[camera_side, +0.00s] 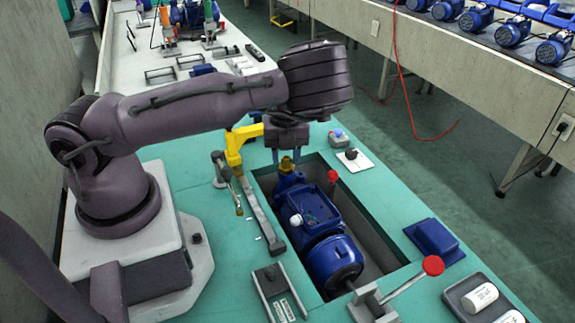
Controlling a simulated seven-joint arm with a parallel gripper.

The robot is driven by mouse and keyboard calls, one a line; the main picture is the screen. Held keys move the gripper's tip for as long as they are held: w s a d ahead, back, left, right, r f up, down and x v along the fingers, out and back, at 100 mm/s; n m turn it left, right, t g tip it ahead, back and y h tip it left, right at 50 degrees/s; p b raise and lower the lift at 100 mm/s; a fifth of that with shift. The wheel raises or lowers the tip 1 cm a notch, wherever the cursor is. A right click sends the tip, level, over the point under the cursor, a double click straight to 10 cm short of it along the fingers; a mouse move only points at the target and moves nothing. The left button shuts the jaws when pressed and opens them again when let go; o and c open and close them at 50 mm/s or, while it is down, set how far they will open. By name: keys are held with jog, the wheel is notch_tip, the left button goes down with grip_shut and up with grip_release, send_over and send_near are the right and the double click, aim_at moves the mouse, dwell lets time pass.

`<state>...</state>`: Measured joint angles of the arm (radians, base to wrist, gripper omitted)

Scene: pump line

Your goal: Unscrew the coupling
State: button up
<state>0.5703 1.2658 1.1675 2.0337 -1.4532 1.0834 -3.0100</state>
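My gripper (289,158) points down directly above the coupling. Its two bluish fingers stand apart, one to the left and one to the right of the coupling's top. I see gaps between the fingers and the brass, so it looks open. I cannot tell how deep the fingertips reach around it.
A yellow bracket (236,146) stands close left of my gripper. A lever with a red knob (432,265) rises at the near right. A small red knob (333,176) is right of the coupling. A blue cover (433,240) and a tray with white cylinders (480,297) lie on the right.

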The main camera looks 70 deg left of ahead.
jog(key=shift+r, duration=1.9)
notch_tip(320, 180, up, 7)
jog(key=s+a+f+m+g+h, duration=0.2)
jog(key=s+f+m+g, duration=0.3)
jog(key=m, duration=0.7)
jog(key=w+d+r+m+t+y, duration=0.2)
jog(key=w+r+m+t, duration=0.3)
jog(key=m, duration=1.1)
jog(key=shift+f, duration=5.85)
